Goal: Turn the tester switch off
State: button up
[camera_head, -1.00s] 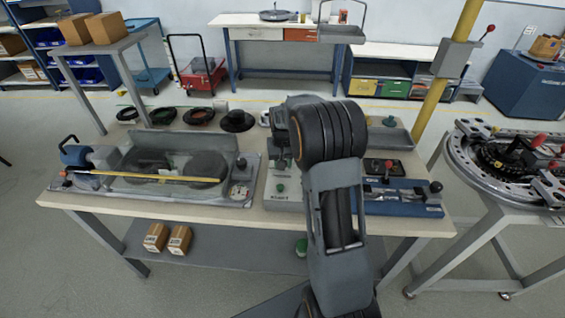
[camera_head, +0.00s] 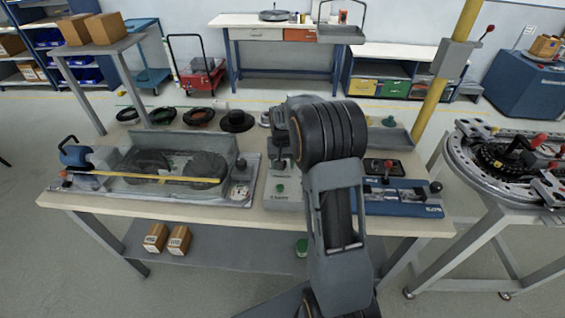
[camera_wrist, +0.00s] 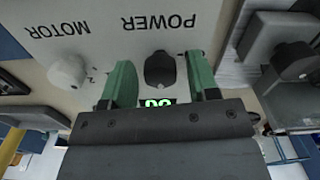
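The tester is a light grey box (camera_head: 284,203) on the workbench, partly hidden behind my arm. A green button shows on it. In the wrist view its panel (camera_wrist: 110,38) appears upside down, lettered POWER and MOTOR. A black knob (camera_wrist: 160,69) sits by POWER, and a white knob (camera_wrist: 67,72) by MOTOR. My gripper (camera_wrist: 160,75) has two green fingers, one on each side of the black knob, with gaps between. It is open. A lit green display (camera_wrist: 157,102) shows partly between the fingers. In the head view my gripper is over the tester, its fingers too small to tell.
A clear-covered belt rig (camera_head: 160,172) stands left of the tester, and a blue fixture (camera_head: 405,200) with a black ball handle right of it. A ring track (camera_head: 510,165) stands on a separate table at right. Black rings lie along the bench's back edge.

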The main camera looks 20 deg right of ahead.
notch_tip(320, 180, up, 14)
jog(key=shift+f, duration=0.1)
dwell(0.7)
dwell(0.5)
